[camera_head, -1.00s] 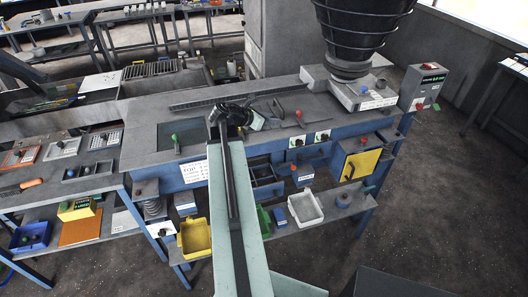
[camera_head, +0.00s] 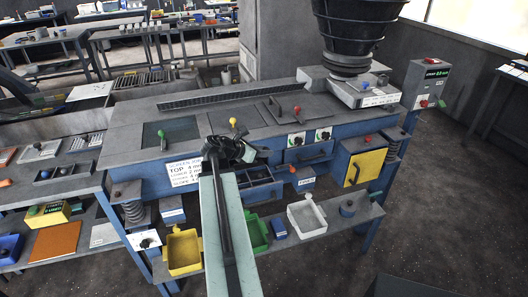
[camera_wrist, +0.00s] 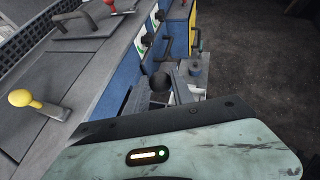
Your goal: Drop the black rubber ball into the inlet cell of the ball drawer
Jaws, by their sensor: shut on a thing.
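The black rubber ball (camera_wrist: 160,82) shows as a small dark sphere between my fingers in the wrist view. My gripper (camera_wrist: 163,88) is shut on it. In the head view my gripper (camera_head: 232,150) is a dark shape at the bench's front edge, where I cannot make out the ball. The ball drawer (camera_head: 262,196) is a blue, open-topped drawer with dark cells, pulled out from the bench front. It lies just right of and below my gripper in the picture. My arm and gripper hide its left part, and I cannot tell which cell is the inlet.
The screen bench top has a yellow knob (camera_head: 233,122), a green knob (camera_head: 161,134) and a red-knobbed lever (camera_head: 297,109). A black hopper (camera_head: 357,35) stands at the back right. A yellow bin (camera_head: 184,252) and a white tray (camera_head: 306,217) sit on the lower shelf.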

